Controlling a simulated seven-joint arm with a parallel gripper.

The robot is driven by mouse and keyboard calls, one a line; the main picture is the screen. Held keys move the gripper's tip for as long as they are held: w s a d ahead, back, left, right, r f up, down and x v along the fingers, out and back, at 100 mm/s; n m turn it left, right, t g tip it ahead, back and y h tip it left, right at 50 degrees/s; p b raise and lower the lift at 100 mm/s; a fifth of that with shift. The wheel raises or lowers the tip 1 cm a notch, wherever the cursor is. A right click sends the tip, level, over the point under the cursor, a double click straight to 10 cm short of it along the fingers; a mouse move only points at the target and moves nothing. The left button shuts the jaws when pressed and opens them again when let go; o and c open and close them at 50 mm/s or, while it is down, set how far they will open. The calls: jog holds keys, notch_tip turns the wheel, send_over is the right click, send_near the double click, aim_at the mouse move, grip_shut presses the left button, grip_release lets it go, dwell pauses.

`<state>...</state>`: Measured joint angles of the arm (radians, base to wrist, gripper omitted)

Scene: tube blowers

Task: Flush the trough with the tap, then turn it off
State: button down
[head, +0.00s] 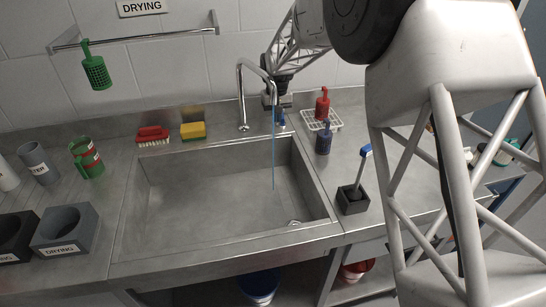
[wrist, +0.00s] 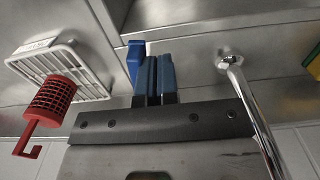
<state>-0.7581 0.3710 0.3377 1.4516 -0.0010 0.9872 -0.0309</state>
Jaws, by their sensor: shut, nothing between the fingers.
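The metal trough (head: 215,200) is a sink set in the bench. The chrome tap (head: 241,95) arches over it from the back edge; its pipe also shows in the wrist view (wrist: 255,115). A thin blue stream (head: 274,155) falls from the spout to the trough. A blue tap lever (head: 281,119) shows right of the spout. My gripper (head: 272,101) is behind the spout, partly hidden. In the wrist view my gripper (wrist: 156,62) has its blue fingers shut and empty. The blue lever (wrist: 135,58) is just left of them; I cannot tell if they touch.
A white rack (head: 335,121) with a red basket (head: 322,103) and a blue item (head: 323,138) stand right of the trough. A brush in a dark holder (head: 352,200) is nearer the front. A red brush (head: 152,135) and yellow sponge (head: 193,131) lie behind the trough.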

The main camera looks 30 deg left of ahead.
jog(key=shift+w+d+f, duration=0.1)
jog(key=shift+d, duration=0.15)
jog(key=shift+w+r, duration=0.15)
jog(key=shift+r, duration=0.05)
jog(key=shift+d, duration=0.1)
jog(key=shift+w+d+r, duration=0.1)
jog(key=shift+w+d, duration=0.2)
jog(key=shift+s+a, duration=0.15)
jog(key=shift+a, duration=0.1)
jog(key=shift+s+a, duration=0.25)
jog(key=shift+a, duration=0.1)
jog(key=shift+r, duration=0.1)
dwell(0.4)
